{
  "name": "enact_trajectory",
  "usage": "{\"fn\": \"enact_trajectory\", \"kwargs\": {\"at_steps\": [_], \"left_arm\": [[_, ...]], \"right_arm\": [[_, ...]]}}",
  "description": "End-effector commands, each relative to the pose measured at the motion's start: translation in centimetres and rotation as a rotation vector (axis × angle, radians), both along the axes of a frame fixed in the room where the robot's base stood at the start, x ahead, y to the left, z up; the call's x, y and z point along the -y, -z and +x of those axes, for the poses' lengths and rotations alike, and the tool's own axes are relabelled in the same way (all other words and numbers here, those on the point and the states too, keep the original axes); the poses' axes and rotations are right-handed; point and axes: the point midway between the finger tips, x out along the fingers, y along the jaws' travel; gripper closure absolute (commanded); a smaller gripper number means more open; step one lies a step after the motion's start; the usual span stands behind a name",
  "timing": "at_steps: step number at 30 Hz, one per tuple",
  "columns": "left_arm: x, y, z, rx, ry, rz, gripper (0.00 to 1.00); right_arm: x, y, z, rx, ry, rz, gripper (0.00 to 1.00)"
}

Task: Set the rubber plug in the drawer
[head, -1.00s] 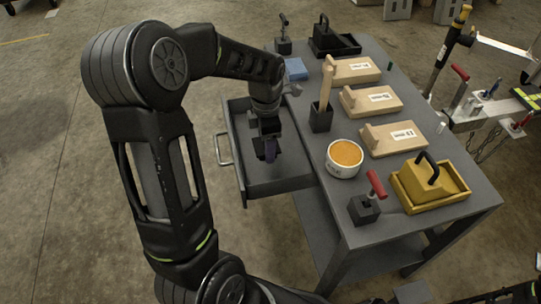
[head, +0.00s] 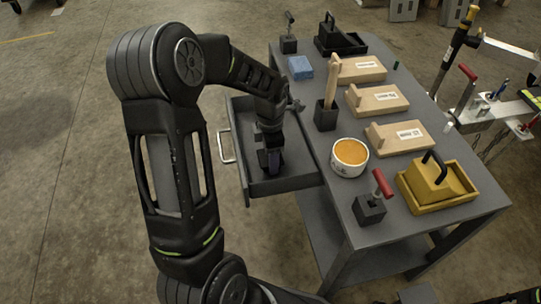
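The open drawer (head: 290,184) sticks out from the left side of the grey workbench, with a light metal handle (head: 226,147) on its front. My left arm reaches over it, and my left gripper (head: 271,163) points down inside the drawer, low over its floor. A small dark bluish-purple patch shows at the fingertips; I cannot tell whether it is the rubber plug or part of the gripper. I see no rubber plug clearly anywhere else. The finger gap is too small and dark to read. My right gripper is out of view.
On the bench (head: 345,206) stand a blue block (head: 300,67), wooden floats (head: 378,98), a tub of orange material (head: 349,157), a red-handled tool (head: 371,206) and a yellow tray (head: 437,187). The drawer's walls surround my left gripper; its visible floor looks bare.

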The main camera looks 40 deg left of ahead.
Motion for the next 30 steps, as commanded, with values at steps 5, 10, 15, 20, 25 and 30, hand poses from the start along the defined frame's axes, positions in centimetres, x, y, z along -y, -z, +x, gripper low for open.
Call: {"fn": "enact_trajectory", "kwargs": {"at_steps": [5, 10, 15, 20, 25, 30], "left_arm": [[0.0, 0.4, 0.0, 0.000, 0.000, 0.000, 0.81], [0.0, 0.3, 0.0, 0.000, 0.000, 0.000, 0.27], [0.0, 0.3, 0.0, 0.000, 0.000, 0.000, 0.17], [0.0, 0.3, 0.0, 0.000, 0.000, 0.000, 0.17], [0.0, -0.5, 0.0, 0.001, 0.000, 0.000, 0.17], [0.0, -2.8, 0.0, 0.002, 0.000, 0.001, 0.17]], "right_arm": [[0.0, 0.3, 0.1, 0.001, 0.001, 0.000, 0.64], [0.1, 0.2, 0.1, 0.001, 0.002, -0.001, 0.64], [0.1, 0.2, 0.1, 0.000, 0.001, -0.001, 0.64], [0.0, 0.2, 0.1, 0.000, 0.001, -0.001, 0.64], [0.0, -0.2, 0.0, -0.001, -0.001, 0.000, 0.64], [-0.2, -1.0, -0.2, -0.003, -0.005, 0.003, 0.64]]}}
